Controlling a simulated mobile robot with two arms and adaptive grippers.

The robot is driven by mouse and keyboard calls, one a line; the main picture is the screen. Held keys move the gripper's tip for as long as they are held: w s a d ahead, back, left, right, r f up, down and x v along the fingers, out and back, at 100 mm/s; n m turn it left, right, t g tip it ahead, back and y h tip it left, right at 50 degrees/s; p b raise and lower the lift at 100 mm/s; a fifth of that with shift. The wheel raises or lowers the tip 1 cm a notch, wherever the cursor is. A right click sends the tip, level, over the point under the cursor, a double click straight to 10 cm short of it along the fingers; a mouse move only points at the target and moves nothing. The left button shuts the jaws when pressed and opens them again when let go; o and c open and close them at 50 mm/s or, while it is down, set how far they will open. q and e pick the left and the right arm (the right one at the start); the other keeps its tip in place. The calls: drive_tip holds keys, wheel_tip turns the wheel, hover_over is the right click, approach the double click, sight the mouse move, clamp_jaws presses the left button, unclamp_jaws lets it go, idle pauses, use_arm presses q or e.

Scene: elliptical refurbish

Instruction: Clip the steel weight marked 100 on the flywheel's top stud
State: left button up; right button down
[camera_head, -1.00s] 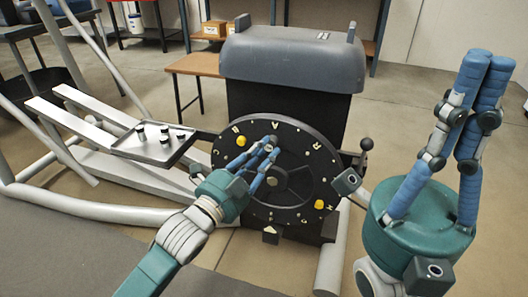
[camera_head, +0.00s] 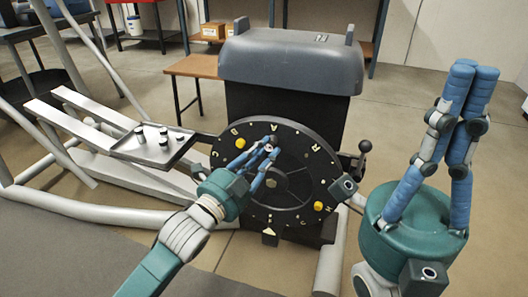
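The black flywheel (camera_head: 312,182) stands upright in the middle, with pale letters and yellow pieces on its face. My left gripper (camera_head: 272,145) reaches its upper part just below the letter A. Its fingers converge on a small dark-grey piece there, apparently a steel weight; its marking cannot be read. The fingers hide the top stud, so I cannot tell whether the piece is seated on it. Several small cylindrical weights stand on the tray (camera_head: 150,157) at the left, too small to read. My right gripper (camera_head: 476,68) points upward at the right, fingers together and empty.
The grey machine housing (camera_head: 292,68) rises behind the flywheel. A dark knob (camera_head: 365,146) sticks out at its right. Pale rails (camera_head: 70,127) run left past the tray. A small wooden table (camera_head: 193,65) and shelves stand behind. Floor at the right is open.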

use_arm(q)
drive_tip(key=o, duration=0.5)
drive_tip(key=v, duration=1.2)
